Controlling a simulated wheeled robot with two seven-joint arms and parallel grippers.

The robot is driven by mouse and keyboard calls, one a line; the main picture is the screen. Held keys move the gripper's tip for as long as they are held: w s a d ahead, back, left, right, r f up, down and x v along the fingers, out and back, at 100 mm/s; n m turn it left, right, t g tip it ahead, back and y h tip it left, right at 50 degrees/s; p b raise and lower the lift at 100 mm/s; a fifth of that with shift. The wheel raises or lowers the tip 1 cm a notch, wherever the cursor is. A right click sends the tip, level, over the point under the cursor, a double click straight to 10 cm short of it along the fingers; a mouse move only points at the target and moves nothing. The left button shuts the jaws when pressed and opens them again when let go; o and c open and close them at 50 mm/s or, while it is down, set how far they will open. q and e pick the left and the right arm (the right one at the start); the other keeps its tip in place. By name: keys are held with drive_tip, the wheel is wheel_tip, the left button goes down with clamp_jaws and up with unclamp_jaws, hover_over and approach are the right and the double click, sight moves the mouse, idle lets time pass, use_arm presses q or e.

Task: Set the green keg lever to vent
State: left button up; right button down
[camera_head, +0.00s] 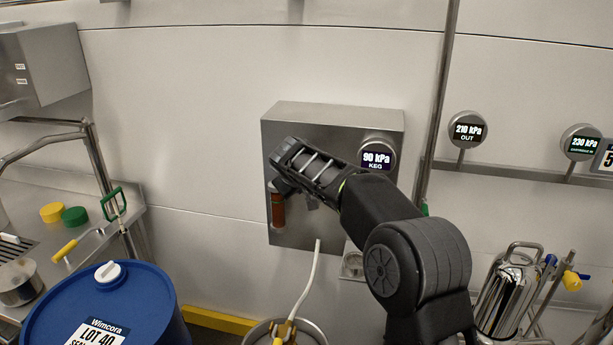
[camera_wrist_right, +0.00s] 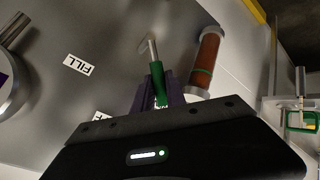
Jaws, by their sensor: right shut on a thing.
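The green keg lever (camera_wrist_right: 157,80) is a green grip on a thin metal stem, seen in the right wrist view. My right gripper (camera_wrist_right: 158,92) is shut on the green grip, with a dark finger on each side of it. A label reading FILL (camera_wrist_right: 79,65) lies to the left of the lever. A second label (camera_wrist_right: 101,116) is mostly hidden by my gripper. In the head view my right gripper (camera_head: 283,183) is in front of the steel panel (camera_head: 300,113) and hides the lever. The keg gauge (camera_head: 377,158) reads 90 kPa. My left gripper is not in view.
A brown sight tube (camera_head: 278,208) stands close beside my gripper, and also shows in the wrist view (camera_wrist_right: 207,60). A vertical pipe (camera_head: 437,110) runs right of the panel. A blue drum (camera_head: 105,310) and a pale hose (camera_head: 309,280) are below. Wall left of the panel is clear.

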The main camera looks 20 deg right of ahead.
drive_tip(key=shift+w+a+h+p, duration=0.15)
drive_tip(key=shift+a+h+p, duration=0.15)
drive_tip(key=shift+h+p, duration=0.15)
drive_tip(key=shift+f+n+g+h, duration=0.25)
drive_tip(key=shift+f+n+g, duration=0.05)
drive_tip(key=shift+n+g, duration=0.1)
drive_tip(key=shift+f, duration=0.1)
drive_tip(key=c, duration=1.4)
unclamp_jaws()
drive_tip(key=shift+w, duration=0.1)
drive_tip(key=shift+o, duration=0.2)
drive_tip(key=shift+a, duration=0.1)
drive_tip(key=b+v, duration=0.1)
drive_tip(key=v, duration=0.7)
drive_tip(key=shift+f, duration=0.15)
